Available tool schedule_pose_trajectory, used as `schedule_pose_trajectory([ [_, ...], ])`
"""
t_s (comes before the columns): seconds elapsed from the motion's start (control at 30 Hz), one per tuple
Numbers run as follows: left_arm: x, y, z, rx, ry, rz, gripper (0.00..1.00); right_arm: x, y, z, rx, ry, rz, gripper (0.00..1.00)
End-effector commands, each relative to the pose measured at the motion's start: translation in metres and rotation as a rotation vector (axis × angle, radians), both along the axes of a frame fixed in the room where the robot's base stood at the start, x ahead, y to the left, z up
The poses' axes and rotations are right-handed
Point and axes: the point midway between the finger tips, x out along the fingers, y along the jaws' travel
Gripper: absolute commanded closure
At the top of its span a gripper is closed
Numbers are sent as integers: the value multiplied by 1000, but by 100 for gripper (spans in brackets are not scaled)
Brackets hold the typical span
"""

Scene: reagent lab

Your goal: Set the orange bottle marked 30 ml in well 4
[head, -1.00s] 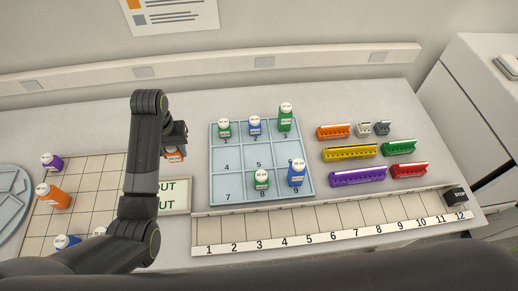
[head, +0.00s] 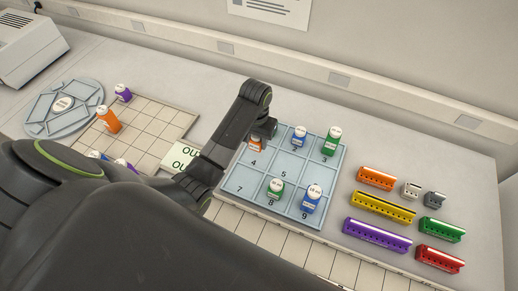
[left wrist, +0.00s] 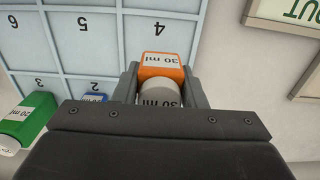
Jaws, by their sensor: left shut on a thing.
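The orange bottle marked 30 ml (left wrist: 162,68) is between the fingers of my left gripper (left wrist: 160,88) in the left wrist view, its white cap toward the camera. In the head view my left gripper (head: 262,130) is over the upper left of the pale blue tray (head: 239,207), and a bit of the orange bottle (head: 255,147) shows below it. Well 4 (left wrist: 163,40) looks empty where visible, just beyond the bottle in the wrist view. The gripper hides well 1. I cannot tell the bottle's height above the tray. My right gripper is not in view.
Blue (head: 299,136) and green (head: 331,143) bottles stand in wells 2 and 3, green (head: 275,188) and blue (head: 311,200) ones in 8 and 9. Another orange bottle (head: 109,120) stands on the left grid. Coloured racks (head: 382,207) lie right of the tray.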

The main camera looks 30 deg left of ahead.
Motion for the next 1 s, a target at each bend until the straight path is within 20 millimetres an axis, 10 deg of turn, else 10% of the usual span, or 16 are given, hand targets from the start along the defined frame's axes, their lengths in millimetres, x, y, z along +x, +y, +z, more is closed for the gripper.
schedule_pose_trajectory([
  [0.83,0,-1,-49,-1,-1,0,85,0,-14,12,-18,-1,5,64],
  [0.87,1,-1,-49,-1,-1,0,58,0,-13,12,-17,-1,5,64],
  [1.0,0,-1,-49,-1,-1,0,41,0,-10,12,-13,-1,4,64],
])
